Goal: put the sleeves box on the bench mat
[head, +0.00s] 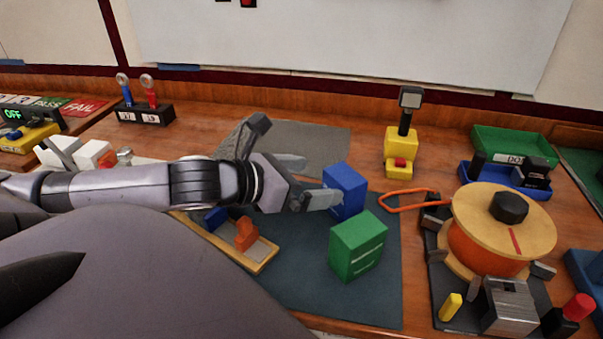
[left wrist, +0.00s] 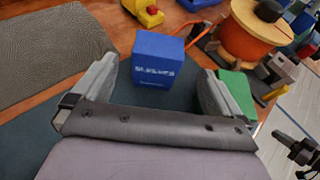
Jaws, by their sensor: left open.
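The sleeves box (head: 346,190) is blue and stands upright at the back part of the dark blue-green bench mat (head: 300,285). Its white lettering faces me in the left wrist view (left wrist: 157,62). My left gripper (head: 314,181) is open, its fingers pointing at the box from the left. In the left wrist view the box shows ahead, between the two spread fingers (left wrist: 158,72). In the head view the near fingertip overlaps the box's left side; I cannot tell if it touches. My right gripper is not seen for certain.
A green box (head: 357,246) stands on the mat, close in front of the sleeves box. A wooden tray (head: 262,262) with blue and orange pieces lies left. An orange cable loop (head: 405,195) and a large spool (head: 500,225) are right. A grey mat (head: 315,140) lies behind.

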